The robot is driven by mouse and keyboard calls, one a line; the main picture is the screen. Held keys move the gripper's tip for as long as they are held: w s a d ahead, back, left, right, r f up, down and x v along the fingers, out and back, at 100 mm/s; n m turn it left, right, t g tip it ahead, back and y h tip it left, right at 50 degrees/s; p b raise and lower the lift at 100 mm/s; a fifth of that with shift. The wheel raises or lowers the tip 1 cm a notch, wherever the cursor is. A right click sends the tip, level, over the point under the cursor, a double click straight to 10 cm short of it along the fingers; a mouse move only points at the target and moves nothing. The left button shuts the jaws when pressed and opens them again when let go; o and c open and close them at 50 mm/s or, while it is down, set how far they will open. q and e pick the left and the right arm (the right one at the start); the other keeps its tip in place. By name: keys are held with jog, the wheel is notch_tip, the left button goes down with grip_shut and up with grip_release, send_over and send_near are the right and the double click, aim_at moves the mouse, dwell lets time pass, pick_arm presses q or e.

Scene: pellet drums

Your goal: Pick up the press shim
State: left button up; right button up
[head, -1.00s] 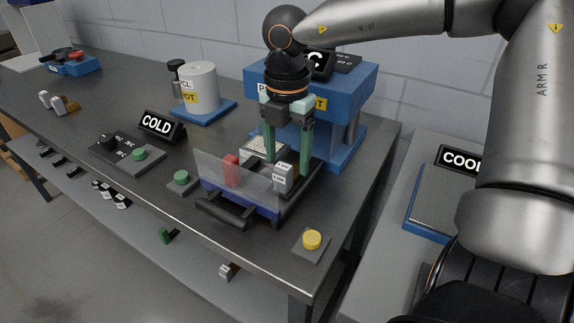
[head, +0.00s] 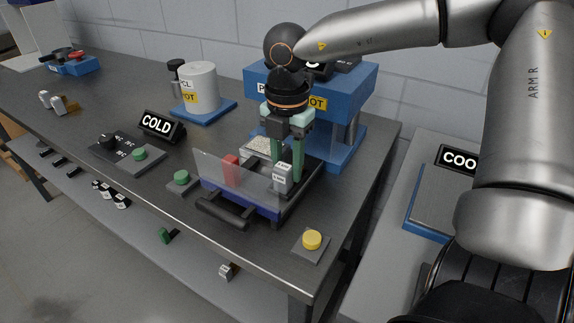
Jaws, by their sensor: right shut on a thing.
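A small grey block with a white label (head: 283,179), which looks like the press shim, stands in the dark tray (head: 240,204) at the front of the blue press. Its label is too small to read surely. My right gripper (head: 286,178) reaches down from above, and its green fingers are shut on the block. The block still sits low, at tray level; I cannot tell whether it touches the tray floor. My left gripper is not in view.
A clear guard (head: 222,172) and a red block (head: 232,171) are left of the held block. The blue press (head: 350,82) stands behind. A yellow button (head: 312,239) is at the front right, a green button (head: 181,177) at the left.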

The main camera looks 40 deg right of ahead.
grip_shut()
jog(key=shift+r, duration=0.1)
notch_tip(320, 180, up, 18)
jog(key=p, duration=0.2)
dwell(0.4)
